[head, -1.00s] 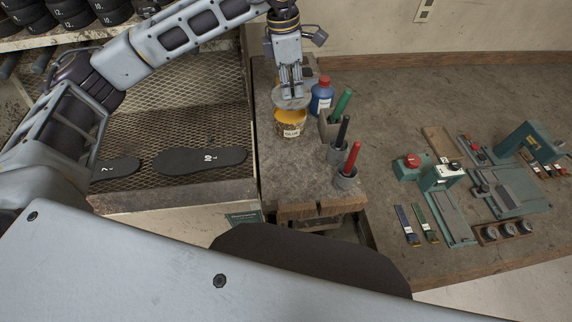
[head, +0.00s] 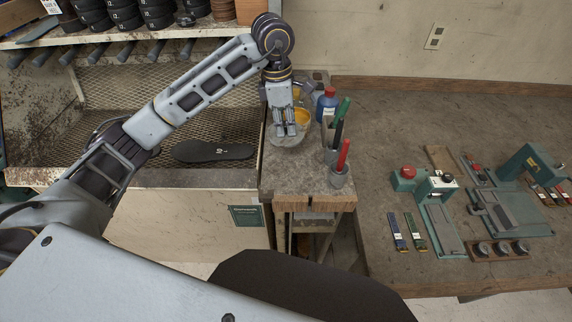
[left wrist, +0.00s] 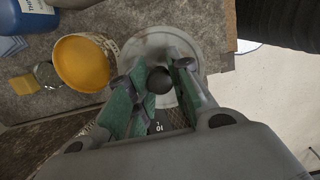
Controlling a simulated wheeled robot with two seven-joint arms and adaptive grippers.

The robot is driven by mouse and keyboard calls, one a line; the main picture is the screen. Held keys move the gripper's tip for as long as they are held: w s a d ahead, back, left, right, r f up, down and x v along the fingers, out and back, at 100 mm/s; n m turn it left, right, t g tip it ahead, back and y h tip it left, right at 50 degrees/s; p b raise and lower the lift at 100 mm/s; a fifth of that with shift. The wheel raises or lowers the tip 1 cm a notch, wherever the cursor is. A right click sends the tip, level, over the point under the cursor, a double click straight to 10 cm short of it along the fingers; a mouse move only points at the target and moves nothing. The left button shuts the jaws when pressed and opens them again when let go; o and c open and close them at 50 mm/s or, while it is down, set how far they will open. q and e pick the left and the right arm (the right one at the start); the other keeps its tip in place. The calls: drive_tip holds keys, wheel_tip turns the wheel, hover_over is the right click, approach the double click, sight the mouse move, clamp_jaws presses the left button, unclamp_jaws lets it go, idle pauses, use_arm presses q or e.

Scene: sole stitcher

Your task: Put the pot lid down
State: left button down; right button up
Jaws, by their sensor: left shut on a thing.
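The pot lid (head: 290,141) is a grey disc with a dark knob. My left gripper (head: 291,130) is shut on its knob; the lid also shows beneath the fingers in the left wrist view (left wrist: 158,40). The glue pot (head: 303,118), with its yellow inside, stands uncovered just behind the lid. In the left wrist view the pot (left wrist: 82,62) is left of the lid, which overlaps the bench edge. I cannot tell whether the lid touches the bench top. My right gripper is not in view.
A blue bottle (head: 327,103) with a red cap stands behind the pot. Holders with a green, a black and a red marker (head: 342,156) stand to the right. The bench's front corner (head: 295,180) is clear. A black sole (head: 213,151) lies on the mesh left.

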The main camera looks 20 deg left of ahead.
use_arm(q)
drive_tip(key=shift+a+f, duration=0.1)
drive_tip(key=shift+f, duration=0.15)
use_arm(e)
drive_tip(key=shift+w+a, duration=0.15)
use_arm(q)
hover_over(286, 159)
wheel_tip(286, 159, down, 5)
drive_tip(key=shift+a+f+p, duration=0.1)
drive_tip(key=shift+a+p, duration=0.05)
drive_tip(key=shift+p, duration=0.2)
drive_tip(key=shift+f, duration=0.35)
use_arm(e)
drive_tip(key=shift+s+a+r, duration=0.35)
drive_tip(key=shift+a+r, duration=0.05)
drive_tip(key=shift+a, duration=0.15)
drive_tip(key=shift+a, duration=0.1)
use_arm(q)
drive_tip(key=shift+f+p, duration=0.3)
drive_tip(key=shift+f, duration=1.55)
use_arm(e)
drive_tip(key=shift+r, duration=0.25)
use_arm(q)
drive_tip(key=shift+f, duration=0.2)
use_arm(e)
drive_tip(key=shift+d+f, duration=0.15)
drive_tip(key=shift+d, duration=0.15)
